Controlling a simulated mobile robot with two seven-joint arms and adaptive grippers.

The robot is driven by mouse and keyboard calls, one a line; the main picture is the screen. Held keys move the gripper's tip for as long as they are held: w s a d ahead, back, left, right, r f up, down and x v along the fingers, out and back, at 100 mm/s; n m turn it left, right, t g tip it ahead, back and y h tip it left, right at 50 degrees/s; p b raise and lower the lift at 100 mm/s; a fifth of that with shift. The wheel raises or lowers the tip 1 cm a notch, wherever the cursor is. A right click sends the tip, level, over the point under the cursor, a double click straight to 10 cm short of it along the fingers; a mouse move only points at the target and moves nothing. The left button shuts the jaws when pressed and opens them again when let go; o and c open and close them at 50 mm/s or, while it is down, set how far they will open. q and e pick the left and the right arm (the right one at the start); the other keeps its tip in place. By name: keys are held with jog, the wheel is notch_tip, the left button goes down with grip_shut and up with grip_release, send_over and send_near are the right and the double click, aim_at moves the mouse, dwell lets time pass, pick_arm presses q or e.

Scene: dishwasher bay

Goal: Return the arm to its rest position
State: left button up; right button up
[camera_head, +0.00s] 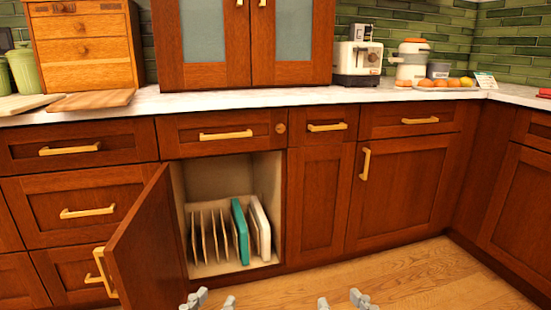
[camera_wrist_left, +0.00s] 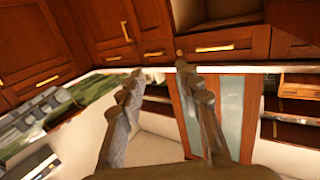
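My left gripper (camera_head: 211,301) shows at the bottom edge of the head view, in front of the open cabinet. Its two fingers are apart with nothing between them. In the left wrist view the same gripper (camera_wrist_left: 158,75) also has its fingers spread and empty, with cabinets and counter behind it, seen upside down. My right gripper (camera_head: 341,302) is at the bottom edge, to the right of the left one. Its fingertips are apart and nothing shows between them. Most of both arms is out of the head view.
An open cabinet door (camera_head: 143,240) swings out near my left gripper. Inside the cabinet stand several upright boards, including a teal one (camera_head: 240,231) and a white one (camera_head: 261,228). The wooden floor (camera_head: 430,278) at right is clear. The counter (camera_head: 225,100) runs above.

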pick_arm(q)
jog(key=s+a+f+n+g+y+p, duration=0.1)
jog(key=a+f+g+y+p, duration=0.15)
jog(key=f, duration=0.45)
jog(key=s+a+f+g+y+p, duration=0.1)
jog(key=s+a+f+g+p, duration=0.1)
jog(key=a+f+g+p, duration=0.3)
pick_arm(e)
jog(key=s+d+f+g+h+b, duration=0.1)
jog(key=d+f+g+h, duration=0.15)
jog(key=f, duration=0.45)
jog(key=s+d+f+g+h+b, duration=0.1)
jog(key=d+f+g, duration=0.25)
jog(key=f, duration=0.35)
pick_arm(q)
jog(key=s+a+f+n+g+y+p, duration=0.1)
jog(key=s+a+f+g+y+p, duration=0.2)
jog(key=s+a+f, duration=0.6)
notch_tip(320, 180, down, 3)
jog(key=s+g+p, duration=0.1)
jog(key=g, duration=0.1)
jog(key=shift+f+g, duration=0.15)
jog(key=shift+g, duration=0.2)
pick_arm(e)
jog(key=s+d+f+m+g+h, duration=0.2)
jog(key=s+d+f+g, duration=0.5)
jog(key=s+d+f, duration=0.3)
jog(key=shift+s+f, duration=0.2)
jog(key=shift+f, duration=0.3)
jog(key=shift+h, duration=0.25)
